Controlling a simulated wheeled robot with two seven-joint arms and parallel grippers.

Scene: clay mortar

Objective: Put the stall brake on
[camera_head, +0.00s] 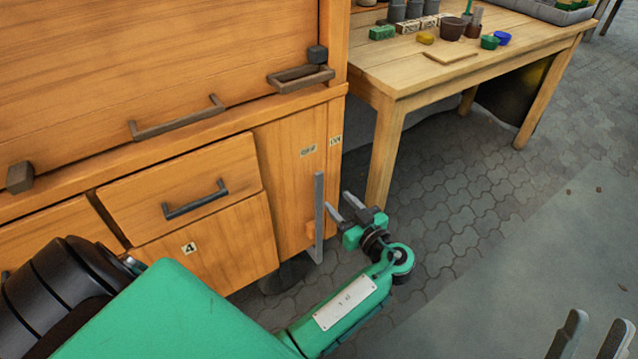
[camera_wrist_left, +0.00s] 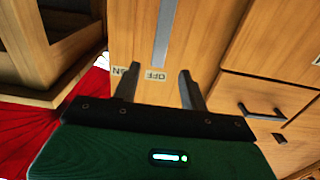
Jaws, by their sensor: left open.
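The stall brake shows as a long grey lever (camera_head: 318,220) on the right end of the wooden stall's front. It stands upright, its upper end under the OFF label (camera_head: 308,150); the ON label (camera_head: 336,140) is to the right. The wrist view, which looks upside down, also shows the lever (camera_wrist_left: 165,30) in line with OFF (camera_wrist_left: 156,76). My left gripper (camera_head: 341,207) is open and empty, just right of the lever in the head view; I cannot tell whether a finger touches it. My right gripper (camera_head: 592,338) is open at the lower right corner, partly cut off.
The stall (camera_head: 150,60) has a drawer (camera_head: 180,190) with a dark handle and a larger handle (camera_head: 178,118) above. A wooden table (camera_head: 460,60) with pots and small blocks stands behind the lever, one leg close to my left gripper. Paved floor (camera_head: 450,225) to the right is clear.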

